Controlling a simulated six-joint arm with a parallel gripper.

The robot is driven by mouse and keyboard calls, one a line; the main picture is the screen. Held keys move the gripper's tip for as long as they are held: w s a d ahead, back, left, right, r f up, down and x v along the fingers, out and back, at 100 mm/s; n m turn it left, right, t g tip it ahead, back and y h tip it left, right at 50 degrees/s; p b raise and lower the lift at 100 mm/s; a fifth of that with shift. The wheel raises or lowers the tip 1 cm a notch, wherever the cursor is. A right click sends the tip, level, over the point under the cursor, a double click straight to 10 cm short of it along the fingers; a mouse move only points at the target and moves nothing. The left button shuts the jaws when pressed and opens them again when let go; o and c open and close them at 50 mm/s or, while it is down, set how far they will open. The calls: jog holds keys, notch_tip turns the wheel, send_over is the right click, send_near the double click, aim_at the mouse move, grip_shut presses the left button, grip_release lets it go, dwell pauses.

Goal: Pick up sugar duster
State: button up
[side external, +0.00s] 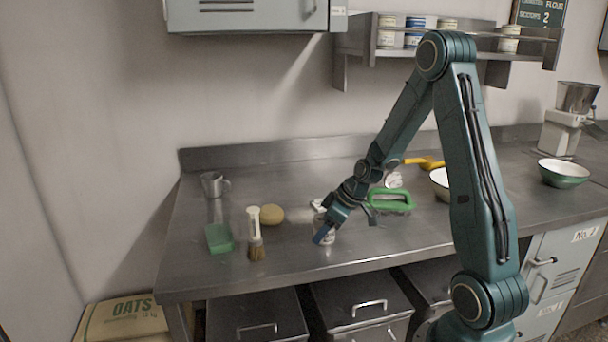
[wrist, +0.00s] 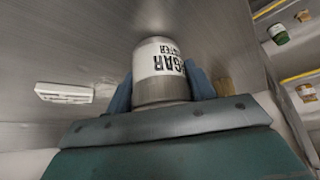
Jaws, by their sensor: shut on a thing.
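The sugar duster (wrist: 160,66) is a metal cylinder with a white label with dark lettering, partly reading "GAR". In the wrist view it stands between the two blue fingers of my gripper (wrist: 160,92), which are shut on it from both sides. In the side view my gripper (side external: 324,236) is low over the front middle of the steel counter (side external: 290,258). The duster (side external: 329,239) shows there only in part behind the fingers. I cannot tell whether its base touches the counter.
Left of my gripper are a brush (side external: 256,248), a green block (side external: 219,238), a round tan thing (side external: 272,214) and a metal mug (side external: 214,184). To the right are a green-handled tool (side external: 392,207), a yellow-handled tool (side external: 424,162) and a green bowl (side external: 563,174). A shelf (side external: 450,55) hangs above.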

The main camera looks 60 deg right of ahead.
notch_tip(320, 180, up, 20)
dwell(0.6)
jog(key=shift+w, duration=0.1)
dwell(0.5)
